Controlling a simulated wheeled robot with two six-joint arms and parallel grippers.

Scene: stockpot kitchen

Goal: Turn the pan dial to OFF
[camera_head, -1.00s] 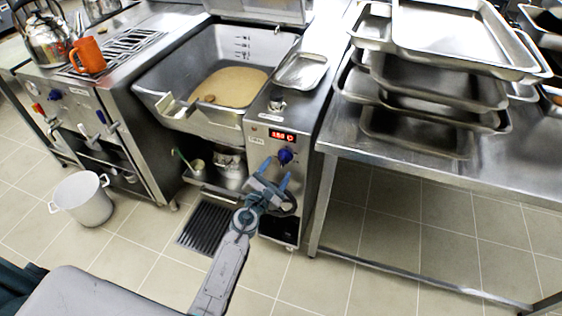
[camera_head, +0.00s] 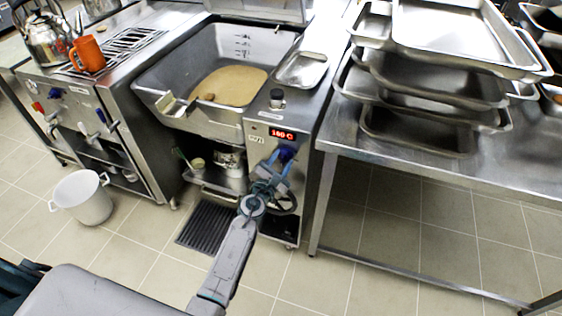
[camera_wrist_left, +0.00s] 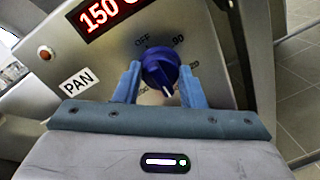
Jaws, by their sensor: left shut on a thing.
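The pan dial (camera_wrist_left: 161,66) is a dark blue knob on the steel front panel. It sits between the two blue fingers of my left gripper (camera_wrist_left: 161,88), which is shut on it. A white mark on the knob points down and slightly right in the left wrist view, away from the OFF print (camera_wrist_left: 145,39) at upper left. The PAN label (camera_wrist_left: 79,82) is left of the dial, and the red display (camera_wrist_left: 103,14) above reads 150. In the head view my left gripper (camera_head: 277,165) covers most of the dial (camera_head: 287,153). My right gripper is not in view.
The tilting pan (camera_head: 181,75) with tan contents is left of the panel. A steel table (camera_head: 420,168) with stacked trays (camera_head: 430,85) stands close on the right. A handwheel (camera_head: 287,202) sits below the dial. A white pot (camera_head: 82,198) stands on the floor.

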